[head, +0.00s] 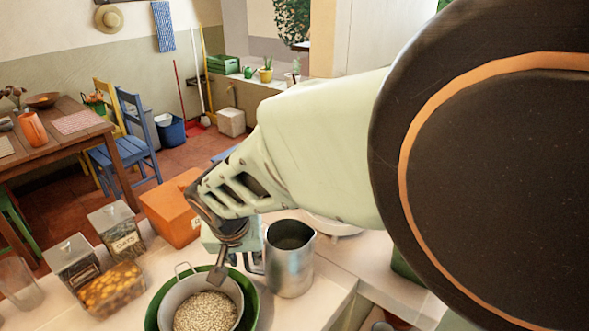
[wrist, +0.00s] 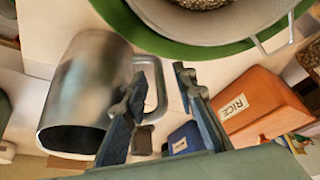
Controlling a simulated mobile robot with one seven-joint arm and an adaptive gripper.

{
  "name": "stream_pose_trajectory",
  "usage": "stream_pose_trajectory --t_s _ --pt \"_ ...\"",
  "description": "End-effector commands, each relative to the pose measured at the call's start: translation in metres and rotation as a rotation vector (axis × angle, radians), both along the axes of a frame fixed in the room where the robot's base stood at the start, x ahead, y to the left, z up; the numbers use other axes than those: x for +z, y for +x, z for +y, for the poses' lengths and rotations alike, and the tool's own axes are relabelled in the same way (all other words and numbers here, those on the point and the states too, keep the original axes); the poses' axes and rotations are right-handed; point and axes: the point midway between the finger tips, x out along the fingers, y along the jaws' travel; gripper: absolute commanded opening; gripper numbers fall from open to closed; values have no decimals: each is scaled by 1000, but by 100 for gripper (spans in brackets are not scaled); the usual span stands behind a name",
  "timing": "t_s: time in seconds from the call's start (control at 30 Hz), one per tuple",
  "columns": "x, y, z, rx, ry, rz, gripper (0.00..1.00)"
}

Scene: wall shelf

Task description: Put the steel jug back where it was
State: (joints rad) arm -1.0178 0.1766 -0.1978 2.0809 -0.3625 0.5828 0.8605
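The steel jug (head: 290,265) stands upright on the pale counter, right of the bowl of grain. In the wrist view the jug (wrist: 85,88) fills the left side, with its handle (wrist: 161,88) toward my gripper. My gripper (wrist: 160,78) is open, its two fingers well apart. The left finger overlaps the handle's loop in the picture and the right finger is beyond the handle's outer side. I cannot tell whether either finger touches it. In the head view my gripper (head: 236,268) is just left of the jug, at its handle side.
A pale bowl of grain (head: 208,308) sits in a green bowl (head: 250,290) close to my gripper. An orange rice box (head: 172,208), clear jars (head: 117,228) and a glass (head: 18,284) stand on the left. A white plate (head: 338,226) lies behind the jug.

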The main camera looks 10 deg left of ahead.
Motion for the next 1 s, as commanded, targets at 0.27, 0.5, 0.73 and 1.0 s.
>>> stream_pose_trajectory --t_s 0.27,0.5,0.73,1.0 --pt "60 -23 -5 1 1 -2 26" --pt "79 -32 -7 1 1 -1 26" --pt "80 -33 -7 2 2 -2 26" --pt "88 -4 -8 -48 68 -47 26"
